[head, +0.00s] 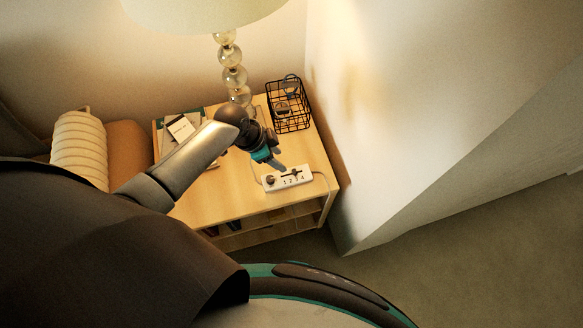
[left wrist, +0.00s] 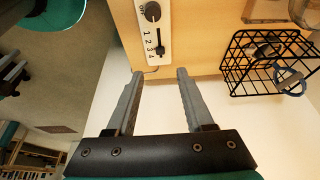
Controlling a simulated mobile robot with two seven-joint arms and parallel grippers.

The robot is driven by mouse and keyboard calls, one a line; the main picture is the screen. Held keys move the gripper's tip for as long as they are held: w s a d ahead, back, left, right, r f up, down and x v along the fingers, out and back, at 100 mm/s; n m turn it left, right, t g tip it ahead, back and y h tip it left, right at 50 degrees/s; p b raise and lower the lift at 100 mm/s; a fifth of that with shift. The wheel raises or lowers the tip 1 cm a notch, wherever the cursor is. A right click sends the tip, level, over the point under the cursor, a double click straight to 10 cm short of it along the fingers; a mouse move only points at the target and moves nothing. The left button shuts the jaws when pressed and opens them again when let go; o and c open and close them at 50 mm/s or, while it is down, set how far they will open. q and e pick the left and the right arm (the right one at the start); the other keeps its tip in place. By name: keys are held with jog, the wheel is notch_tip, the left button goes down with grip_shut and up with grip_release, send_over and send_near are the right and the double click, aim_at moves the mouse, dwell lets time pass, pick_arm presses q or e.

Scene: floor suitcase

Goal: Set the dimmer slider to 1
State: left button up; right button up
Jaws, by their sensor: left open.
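The dimmer (head: 287,179) is a white box with a round dark knob at one end, the numbers 1 to 4 and a dark slider. It lies near the front right edge of the wooden side table. In the left wrist view the dimmer (left wrist: 166,14) is at the top, and its slider handle (left wrist: 160,49) sits toward the 3–4 end. My left gripper (head: 275,163) is close above the dimmer in the head view. In the left wrist view the left gripper (left wrist: 160,74) is open and empty, its fingertips just below the 4 end in the picture. My right gripper is out of view.
The side table (head: 225,198) also bears a lamp with a glass-ball stem (head: 233,76), papers or books (head: 181,127) at left and a black wire basket (head: 291,106) at the back right. A wall (head: 345,120) rises right of the table. A cord leaves the dimmer's right end.

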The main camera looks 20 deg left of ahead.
aim_at(294, 171)
pick_arm(q)
jog(key=b+x, duration=0.4)
jog(key=x, duration=0.6)
jog(key=shift+w+d, duration=0.1)
jog(key=shift+w, duration=0.05)
grip_shut()
dwell(1.1)
